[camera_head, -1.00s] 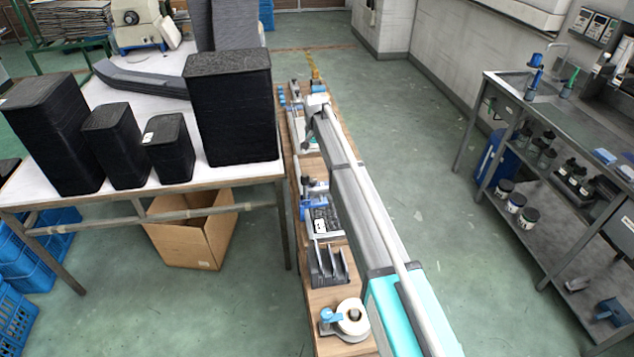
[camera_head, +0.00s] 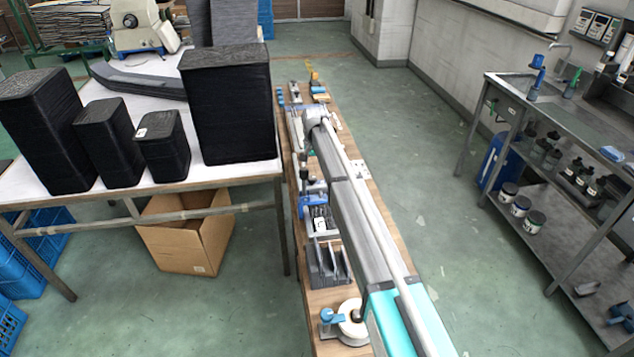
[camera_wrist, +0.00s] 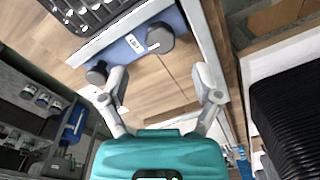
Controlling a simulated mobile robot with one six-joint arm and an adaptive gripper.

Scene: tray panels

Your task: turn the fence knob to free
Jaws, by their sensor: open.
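In the wrist view a dark grey round knob (camera_wrist: 160,38) sits on a blue fence bar (camera_wrist: 125,50) that carries a small white label. A second dark knob (camera_wrist: 97,73) is at the bar's left end. Which one is the fence knob, and which setting it is at, I cannot tell. My gripper (camera_wrist: 158,76) has its two grey fingers spread apart and empty, below the labelled knob in the picture and not around it. In the head view my arm hides most of the gripper and the knobs.
A long narrow wooden bench (camera_head: 318,302) carries a tape roll (camera_head: 352,325), a grey slotted holder (camera_head: 328,266) and small fixtures. A table (camera_head: 150,192) with tall black stacks (camera_head: 228,110) stands close on the left. A metal shelf (camera_head: 560,215) is at the right. Floor between is clear.

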